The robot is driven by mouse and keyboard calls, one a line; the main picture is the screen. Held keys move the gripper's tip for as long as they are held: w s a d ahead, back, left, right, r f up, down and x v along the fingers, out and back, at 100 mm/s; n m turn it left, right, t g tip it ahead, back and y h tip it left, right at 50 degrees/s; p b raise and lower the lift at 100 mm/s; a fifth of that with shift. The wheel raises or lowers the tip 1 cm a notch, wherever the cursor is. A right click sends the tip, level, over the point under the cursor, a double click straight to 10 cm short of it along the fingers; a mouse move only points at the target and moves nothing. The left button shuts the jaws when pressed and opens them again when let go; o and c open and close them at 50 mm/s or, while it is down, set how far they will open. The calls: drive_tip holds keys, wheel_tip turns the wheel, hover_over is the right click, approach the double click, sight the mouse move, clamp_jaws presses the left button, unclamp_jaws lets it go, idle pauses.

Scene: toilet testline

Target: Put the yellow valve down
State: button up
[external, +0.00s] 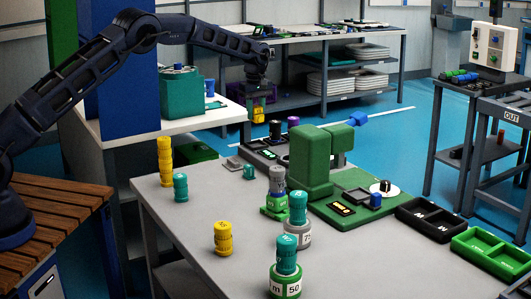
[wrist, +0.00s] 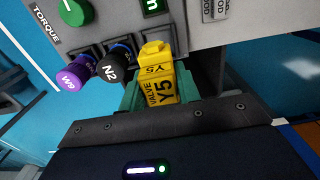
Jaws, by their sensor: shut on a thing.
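The yellow valve (external: 258,113), marked "VALVE Y5", hangs below my gripper (external: 257,97) in the external view, in the air beyond the far left part of the grey table. In the wrist view the yellow valve (wrist: 158,75) sits between the green fingers of my gripper (wrist: 160,100), which is shut on it. Its lettering faces the camera. Behind it in the wrist view are a black N2 valve (wrist: 112,68) and a purple W9 valve (wrist: 76,78) at a grey unit marked "TORQUE" (wrist: 47,22).
The grey table (external: 185,225) carries yellow valves (external: 165,160), teal valves (external: 180,187), a green machine (external: 312,160) and black and green trays (external: 432,220). A teal container (external: 182,93) stands on a white counter at left. The table's left front has bare room.

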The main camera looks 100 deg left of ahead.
sight(256, 106)
drive_tip(key=shift+f, duration=3.65)
drive_tip(key=shift+f, duration=0.6)
drive_tip(key=o, duration=1)
drive_tip(key=shift+o, duration=0.2)
drive_tip(key=shift+r, duration=0.15)
wheel_tip(256, 106, up, 13)
